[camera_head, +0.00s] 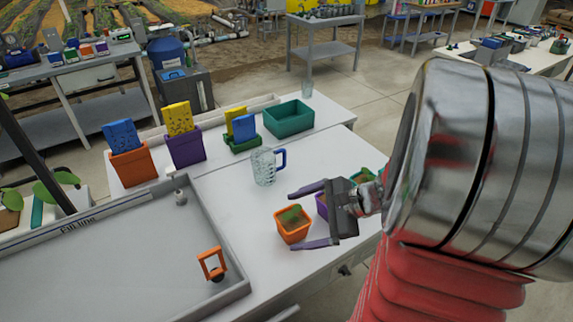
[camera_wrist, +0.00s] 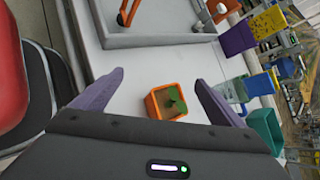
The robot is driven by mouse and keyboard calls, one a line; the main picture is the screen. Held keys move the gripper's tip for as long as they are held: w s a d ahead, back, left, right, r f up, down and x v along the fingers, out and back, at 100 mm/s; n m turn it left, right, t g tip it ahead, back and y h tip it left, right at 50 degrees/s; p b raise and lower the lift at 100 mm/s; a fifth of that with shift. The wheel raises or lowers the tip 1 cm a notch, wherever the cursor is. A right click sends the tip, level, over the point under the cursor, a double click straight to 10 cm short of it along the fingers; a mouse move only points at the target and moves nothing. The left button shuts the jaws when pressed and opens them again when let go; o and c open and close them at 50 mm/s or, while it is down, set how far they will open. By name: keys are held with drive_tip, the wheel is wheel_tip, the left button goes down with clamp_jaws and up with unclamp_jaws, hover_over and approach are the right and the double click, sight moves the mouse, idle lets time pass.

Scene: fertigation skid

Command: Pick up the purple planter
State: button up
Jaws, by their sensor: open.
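The small purple planter (camera_head: 321,207) stands on the white table in the head view, mostly hidden behind my gripper. My gripper (camera_head: 292,223) is open and empty, its two fingers pointing left over the table. A small orange planter (camera_head: 294,232) with a green plant sits near the fingertips. In the wrist view the orange planter (camera_wrist: 166,103) shows beyond the gripper body, between the spread fingers (camera_wrist: 159,78). I cannot make out the purple planter in the wrist view. A green planter (camera_head: 363,176) stands behind the gripper's wrist.
A clear mug (camera_head: 263,168) with a blue handle stands behind the gripper. A grey tray (camera_head: 222,250) with an orange-handled piece lies left. A larger purple box (camera_head: 187,148), an orange box (camera_head: 132,164) and a green bin (camera_head: 289,118) stand at the back. The table's middle has free room.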

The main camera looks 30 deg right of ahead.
drive_tip(key=s+d+f+m+t+h, duration=0.2)
drive_tip(key=d+m, duration=0.4)
drive_tip(key=d, duration=0.3)
drive_tip(key=s+d+f+m+t+h, duration=0.2)
drive_tip(key=d+f+m+t+h, duration=0.1)
drive_tip(key=d+m, duration=0.4)
drive_tip(key=d+f, duration=0.1)
drive_tip(key=d, duration=0.2)
drive_tip(key=shift+d+t, duration=0.25)
drive_tip(key=shift+t, duration=0.15)
drive_tip(key=shift+f, duration=0.1)
drive_tip(key=shift+x, duration=4.3)
drive_tip(key=shift+x, duration=2.6)
drive_tip(key=shift+d, duration=0.1)
drive_tip(key=shift+c, duration=0.4)
